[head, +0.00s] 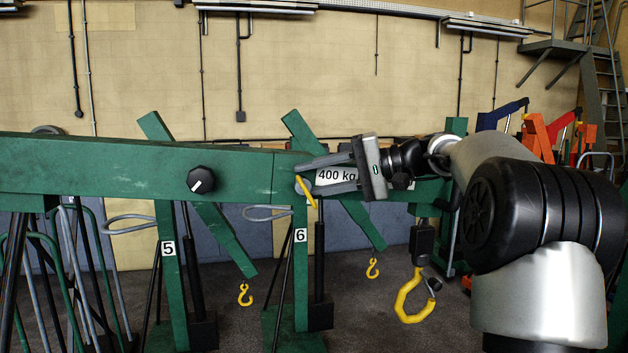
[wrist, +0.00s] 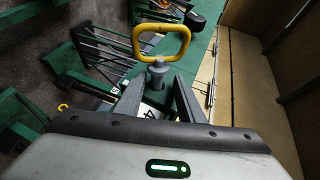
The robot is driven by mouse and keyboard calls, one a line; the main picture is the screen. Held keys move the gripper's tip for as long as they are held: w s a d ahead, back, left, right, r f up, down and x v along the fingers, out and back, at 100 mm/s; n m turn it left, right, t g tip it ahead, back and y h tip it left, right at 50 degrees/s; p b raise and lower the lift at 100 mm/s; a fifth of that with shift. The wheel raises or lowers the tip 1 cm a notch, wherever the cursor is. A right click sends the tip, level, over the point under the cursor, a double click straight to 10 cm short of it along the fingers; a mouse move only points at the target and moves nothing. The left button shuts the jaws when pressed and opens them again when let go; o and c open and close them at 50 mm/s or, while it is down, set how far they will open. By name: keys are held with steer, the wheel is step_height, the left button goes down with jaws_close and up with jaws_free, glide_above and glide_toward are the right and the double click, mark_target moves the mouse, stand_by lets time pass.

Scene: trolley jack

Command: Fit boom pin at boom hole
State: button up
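The boom pin has a yellow loop handle (head: 307,191) and a grey shank (wrist: 157,74). It stands against the side of the green boom (head: 248,172), near the end of the thicker boom section. The boom hole is not visible; the pin and my fingers cover that area, and I cannot tell how deep the pin sits. My gripper (head: 299,175) reaches in from the right along the boom. Its fingers look spread apart. In the wrist view my gripper (wrist: 159,80) has the pin at its fingertips, with gaps seeming to show on both sides.
A 400 kg label (head: 337,175) sits on the boom behind my fingers. A black knob (head: 201,180) is on the boom to the left. A large yellow hook (head: 413,298) hangs below my wrist. Other green cranes with small hooks stand behind.

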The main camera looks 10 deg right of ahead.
steer(key=shift+d+f, duration=0.15)
steer(key=shift+f, duration=0.05)
steer(key=shift+d, duration=0.2)
steer(key=v, duration=1.7)
steer(key=shift+r, duration=0.3)
steer(key=shift+a, duration=0.15)
steer(key=shift+c, duration=0.3)
